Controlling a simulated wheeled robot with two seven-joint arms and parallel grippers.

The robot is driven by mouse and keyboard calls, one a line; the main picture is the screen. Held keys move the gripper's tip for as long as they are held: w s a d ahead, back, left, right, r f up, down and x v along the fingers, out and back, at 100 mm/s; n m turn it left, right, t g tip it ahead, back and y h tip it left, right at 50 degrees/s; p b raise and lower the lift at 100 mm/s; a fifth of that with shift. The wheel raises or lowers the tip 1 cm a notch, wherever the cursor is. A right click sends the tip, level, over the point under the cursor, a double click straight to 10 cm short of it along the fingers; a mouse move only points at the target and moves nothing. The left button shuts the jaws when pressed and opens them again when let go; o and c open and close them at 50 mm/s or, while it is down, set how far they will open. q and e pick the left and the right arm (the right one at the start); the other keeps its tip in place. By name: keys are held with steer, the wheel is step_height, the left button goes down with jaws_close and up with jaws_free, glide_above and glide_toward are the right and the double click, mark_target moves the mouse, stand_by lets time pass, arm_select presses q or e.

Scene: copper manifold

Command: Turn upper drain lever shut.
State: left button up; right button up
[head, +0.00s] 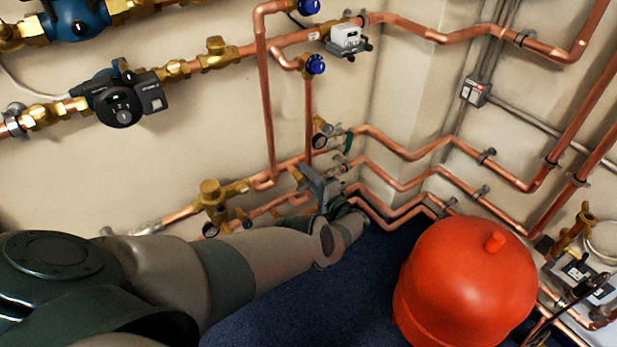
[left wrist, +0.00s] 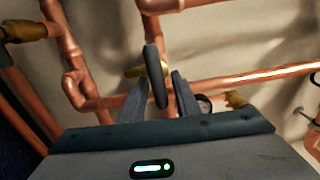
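A dark lever handle (left wrist: 155,75) on a brass valve (left wrist: 140,71) stands upright in front of my left gripper in the left wrist view. My left gripper (left wrist: 158,92) has its two fingers spread, one on each side of the handle's lower part. My right gripper is not in view.
Copper pipes (head: 405,152) run close around the gripper and along the right wall. A red tank (head: 465,285) stands at the right on the dark blue floor (head: 300,310). A brass valve (head: 213,205) sits just left of the gripper. A pump (head: 122,100) is higher up at left.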

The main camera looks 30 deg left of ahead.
arm_select(q)
steer(key=shift+d, duration=0.15)
